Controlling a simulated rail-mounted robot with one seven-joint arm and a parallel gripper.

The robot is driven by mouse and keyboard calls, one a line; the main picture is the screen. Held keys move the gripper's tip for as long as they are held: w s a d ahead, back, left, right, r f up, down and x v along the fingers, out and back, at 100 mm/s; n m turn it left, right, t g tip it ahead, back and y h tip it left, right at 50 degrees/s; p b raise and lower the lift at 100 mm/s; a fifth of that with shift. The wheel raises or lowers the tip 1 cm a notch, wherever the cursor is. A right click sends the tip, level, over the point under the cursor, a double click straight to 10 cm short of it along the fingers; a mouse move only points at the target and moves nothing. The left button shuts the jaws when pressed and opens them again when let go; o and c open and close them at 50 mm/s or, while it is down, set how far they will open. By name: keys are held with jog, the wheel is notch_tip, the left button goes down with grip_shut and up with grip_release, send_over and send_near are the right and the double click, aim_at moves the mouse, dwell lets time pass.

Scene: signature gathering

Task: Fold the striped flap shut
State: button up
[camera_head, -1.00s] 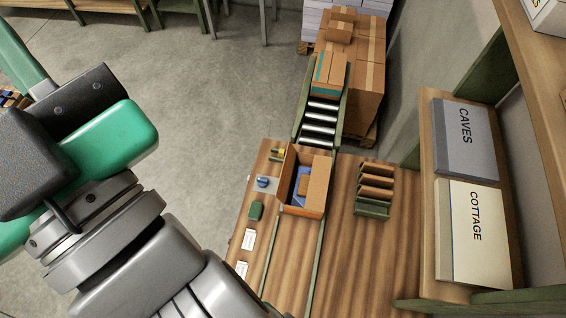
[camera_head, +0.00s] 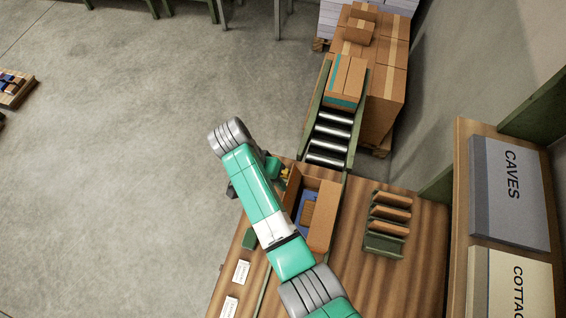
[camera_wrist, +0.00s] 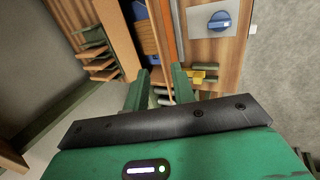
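An open brown cardboard box (camera_head: 322,212) stands on the wooden table in the head view, with blue and brown contents inside. Part of its left side is hidden behind my arm. In the wrist view the box (camera_wrist: 167,28) shows at the top centre, with an orange-brown panel standing along its right side. I cannot make out stripes on any flap. My gripper (camera_wrist: 160,88) has its two green fingers apart, with nothing seen between them. The fingers point toward the near end of the box; contact cannot be told.
A roller conveyor (camera_head: 329,137) adjoins the table's far side and carries a taped carton (camera_head: 345,80). A slotted rack (camera_head: 387,222) stands right of the box. A blue knob on a grey plate (camera_wrist: 221,20) and a yellow item (camera_wrist: 200,76) lie beside the box.

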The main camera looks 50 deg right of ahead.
aim_at(284, 196)
jog(key=b+x, duration=0.2)
jog(key=x, duration=0.5)
jog(key=shift+s+f, duration=0.2)
jog(key=shift+f, duration=0.15)
jog(key=shift+c, duration=0.3)
grip_shut()
